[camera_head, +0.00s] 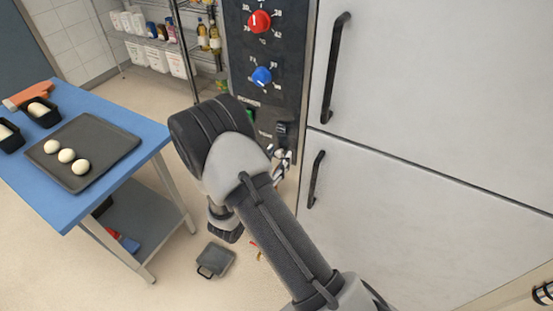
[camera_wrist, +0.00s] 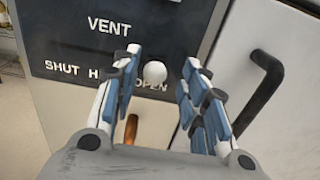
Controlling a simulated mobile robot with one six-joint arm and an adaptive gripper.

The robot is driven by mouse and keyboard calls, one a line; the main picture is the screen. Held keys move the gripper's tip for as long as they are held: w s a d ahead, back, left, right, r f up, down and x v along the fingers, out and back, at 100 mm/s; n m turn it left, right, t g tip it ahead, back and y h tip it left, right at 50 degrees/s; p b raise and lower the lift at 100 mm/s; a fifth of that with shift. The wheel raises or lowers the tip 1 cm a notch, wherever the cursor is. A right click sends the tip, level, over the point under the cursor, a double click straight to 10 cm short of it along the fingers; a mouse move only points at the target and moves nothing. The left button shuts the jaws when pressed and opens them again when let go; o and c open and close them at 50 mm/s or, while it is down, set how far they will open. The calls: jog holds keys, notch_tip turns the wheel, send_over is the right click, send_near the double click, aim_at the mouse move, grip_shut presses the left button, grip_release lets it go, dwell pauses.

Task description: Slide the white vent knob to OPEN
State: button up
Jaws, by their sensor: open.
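The white vent knob (camera_wrist: 155,73) shows in the wrist view, round and at the right part of the vent panel (camera_wrist: 75,25). It sits above the printed word OPEN, right of SHUT and a partly hidden label. My gripper (camera_wrist: 160,72) is open, with one blue-padded finger on each side of the knob in the picture. I cannot tell whether either finger touches it. In the head view my gripper (camera_head: 281,158) is at the lower part of the dark control panel (camera_head: 285,50), mostly behind my arm. The knob is hidden there.
A red dial (camera_head: 259,21) and a blue dial (camera_head: 261,76) are higher on the panel. Oven doors with black handles (camera_head: 335,68) stand to the right. A blue table (camera_head: 100,105) with a dough tray (camera_head: 115,146) is left. A dark pan-like object (camera_head: 215,260) lies on the floor.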

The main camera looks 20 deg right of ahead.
jog(key=v, duration=1.2)
